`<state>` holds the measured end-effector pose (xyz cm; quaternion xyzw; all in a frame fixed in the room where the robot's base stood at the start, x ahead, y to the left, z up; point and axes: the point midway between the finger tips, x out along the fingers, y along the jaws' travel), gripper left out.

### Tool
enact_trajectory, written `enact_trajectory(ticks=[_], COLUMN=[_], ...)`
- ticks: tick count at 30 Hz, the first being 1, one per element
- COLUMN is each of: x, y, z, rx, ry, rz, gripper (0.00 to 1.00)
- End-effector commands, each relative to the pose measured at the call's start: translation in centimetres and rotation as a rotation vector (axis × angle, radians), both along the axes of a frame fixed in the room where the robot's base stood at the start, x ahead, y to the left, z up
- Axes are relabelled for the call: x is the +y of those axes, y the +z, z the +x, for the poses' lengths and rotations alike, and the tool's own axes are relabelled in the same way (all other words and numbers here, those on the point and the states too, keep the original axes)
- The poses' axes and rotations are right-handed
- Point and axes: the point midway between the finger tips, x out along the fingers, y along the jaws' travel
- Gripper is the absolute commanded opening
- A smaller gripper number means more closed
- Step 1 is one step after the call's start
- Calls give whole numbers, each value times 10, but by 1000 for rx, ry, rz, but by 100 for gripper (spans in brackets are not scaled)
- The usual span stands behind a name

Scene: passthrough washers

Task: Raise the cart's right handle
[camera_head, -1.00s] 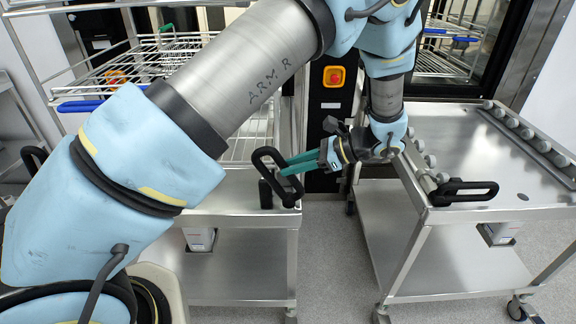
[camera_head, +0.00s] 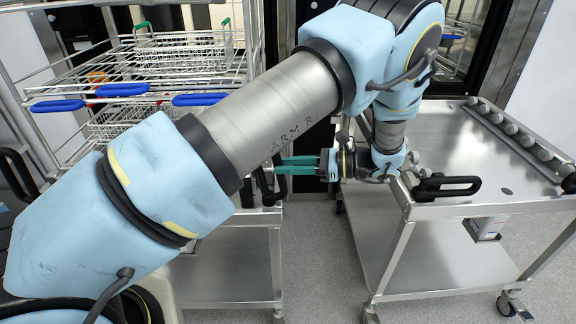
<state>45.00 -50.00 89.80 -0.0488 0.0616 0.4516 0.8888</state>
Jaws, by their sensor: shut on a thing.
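The left cart (camera_head: 222,272) is a steel two-level trolley, partly hidden behind my arm. Its black right handle (camera_head: 266,187) stands at the right front corner, with its upper part largely covered by my arm. My gripper (camera_head: 281,166) points left from the right side, with green fingers. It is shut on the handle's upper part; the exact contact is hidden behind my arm. The cart's black left handle (camera_head: 14,172) stands upright at the left edge of the view.
A second steel cart (camera_head: 455,150) stands at right with a black handle (camera_head: 447,188) lying level and rollers along its top. Wire racks with blue handles (camera_head: 122,90) are behind the left cart. Grey floor (camera_head: 318,240) shows between the carts.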

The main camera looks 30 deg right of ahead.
Motion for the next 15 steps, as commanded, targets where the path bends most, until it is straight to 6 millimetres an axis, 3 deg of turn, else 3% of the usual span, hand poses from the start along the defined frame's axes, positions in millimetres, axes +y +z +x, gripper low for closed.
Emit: enact_trajectory(ticks=[4, 5, 12, 15], x=[-2, -2, -1, -1], y=[-1, -1, 0, 0], z=[-1, -1, -1, 0], rx=[2, 2, 1, 1], ry=[-5, -5, -3, -2], rz=[-4, -4, -3, -3], gripper=[0, 32, 58, 58])
